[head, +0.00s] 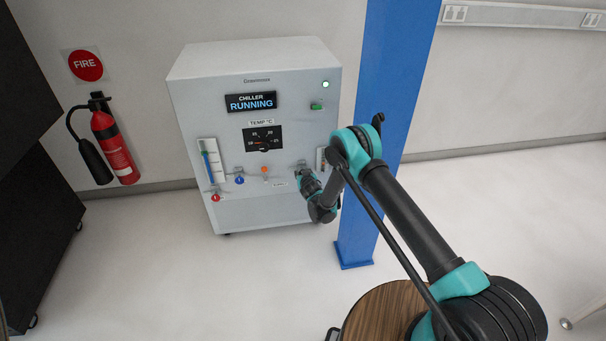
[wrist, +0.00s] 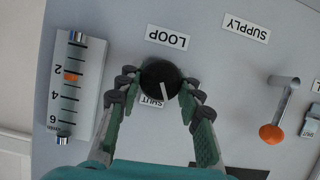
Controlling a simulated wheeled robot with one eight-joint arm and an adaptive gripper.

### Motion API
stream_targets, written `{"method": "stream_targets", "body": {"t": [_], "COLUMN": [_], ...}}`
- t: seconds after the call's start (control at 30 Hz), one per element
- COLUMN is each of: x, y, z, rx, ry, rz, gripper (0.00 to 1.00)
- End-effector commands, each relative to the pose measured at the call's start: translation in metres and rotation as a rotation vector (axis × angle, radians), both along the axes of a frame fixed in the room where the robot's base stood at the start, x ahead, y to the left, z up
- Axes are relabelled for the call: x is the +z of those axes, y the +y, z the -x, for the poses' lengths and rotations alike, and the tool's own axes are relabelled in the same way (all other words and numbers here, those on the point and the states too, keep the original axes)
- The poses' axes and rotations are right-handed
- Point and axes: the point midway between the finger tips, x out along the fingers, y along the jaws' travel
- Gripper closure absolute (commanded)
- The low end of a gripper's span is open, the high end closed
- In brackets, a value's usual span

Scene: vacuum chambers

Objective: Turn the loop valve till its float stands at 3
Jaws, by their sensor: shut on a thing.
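The loop valve is a round black knob (wrist: 160,78) with a white pointer line, below the LOOP label (wrist: 167,38) in the wrist view. Its line points down in the picture, just right of the SHUT label (wrist: 152,101). My gripper (wrist: 158,88) is shut on the knob, one finger on each side. The loop float gauge (wrist: 96,92) stands at the left. Its orange float (wrist: 71,77) sits between 2 and 4, nearer 2. In the head view my gripper (head: 303,178) is at the chiller's lower right front and hides the knob. The gauge (head: 321,158) is partly covered by my arm.
The chiller (head: 255,205) shows RUNNING. A supply lever with an orange end (wrist: 272,133) is at the right of the wrist view. A blue post (head: 362,210) stands close beside my arm. A fire extinguisher (head: 113,145) hangs at the left. The floor in front is clear.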

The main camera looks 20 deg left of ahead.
Motion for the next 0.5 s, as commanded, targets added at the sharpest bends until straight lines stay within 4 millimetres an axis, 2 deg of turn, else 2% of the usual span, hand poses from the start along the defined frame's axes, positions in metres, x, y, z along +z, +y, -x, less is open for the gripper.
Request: {"method": "stream_targets", "body": {"t": [0.2, 0.5], "x": [-0.0003, -0.0003], "y": [0.0008, 0.0005], "z": [0.001, 0.0009], "rx": [0.0, -0.001], "ry": [-0.064, -0.07], "rz": [0.104, 0.115], "gripper": [0.93, 0.93]}}
